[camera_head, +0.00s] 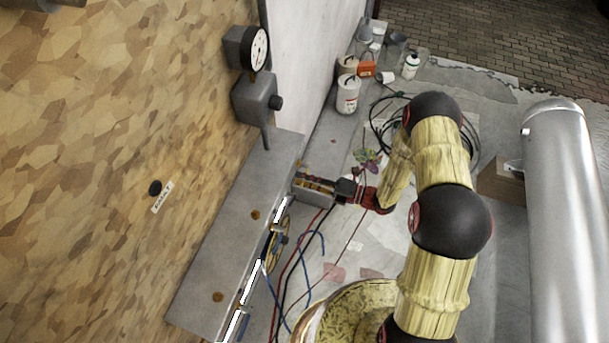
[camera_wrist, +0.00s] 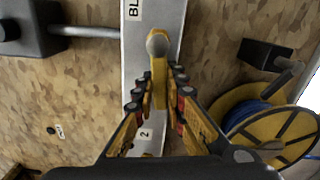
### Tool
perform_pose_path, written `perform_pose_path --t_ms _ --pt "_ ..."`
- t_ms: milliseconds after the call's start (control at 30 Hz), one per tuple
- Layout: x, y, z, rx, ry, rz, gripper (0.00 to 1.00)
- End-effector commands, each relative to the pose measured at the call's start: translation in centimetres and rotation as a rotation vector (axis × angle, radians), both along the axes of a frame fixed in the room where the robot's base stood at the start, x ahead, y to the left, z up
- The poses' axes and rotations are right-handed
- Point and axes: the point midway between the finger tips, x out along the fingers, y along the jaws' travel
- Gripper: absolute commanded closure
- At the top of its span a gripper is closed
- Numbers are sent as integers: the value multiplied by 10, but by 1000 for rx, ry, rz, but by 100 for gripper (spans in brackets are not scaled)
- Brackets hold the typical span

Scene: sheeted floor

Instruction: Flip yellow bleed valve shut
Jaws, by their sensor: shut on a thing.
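The yellow bleed valve lever (camera_wrist: 157,82) shows in the middle of the wrist view, running down from a rounded pivot end (camera_wrist: 156,43) on a pale grey strip (camera_wrist: 170,18). A label with the letters "BL" sits above it, cut off by the frame edge. My gripper (camera_wrist: 160,88) has its fingers on both sides of the lever and is shut on it. In the head view my gripper (camera_head: 318,188) is at the grey panel's right edge; the valve there is hidden or too small to make out.
A grey panel (camera_head: 245,225) stands out from the patterned board. A gauge (camera_head: 259,48) and a black-knobbed box (camera_head: 255,98) are above it. A yellow reel with blue cable (camera_wrist: 268,118) is right of my gripper. Bottles (camera_head: 347,95) and loose cables lie beyond.

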Motion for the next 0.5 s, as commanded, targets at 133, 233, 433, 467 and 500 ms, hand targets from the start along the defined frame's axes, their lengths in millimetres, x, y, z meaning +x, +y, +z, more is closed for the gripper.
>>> perform_pose_path --t_ms 133,233,433,467,500 --pt "1 0 5 26 70 -2 100" --pt "1 0 7 38 105 -2 100" --pt "1 0 8 53 145 -3 100" --pt "1 0 8 54 147 -3 100" --pt "1 0 8 55 149 -3 100"
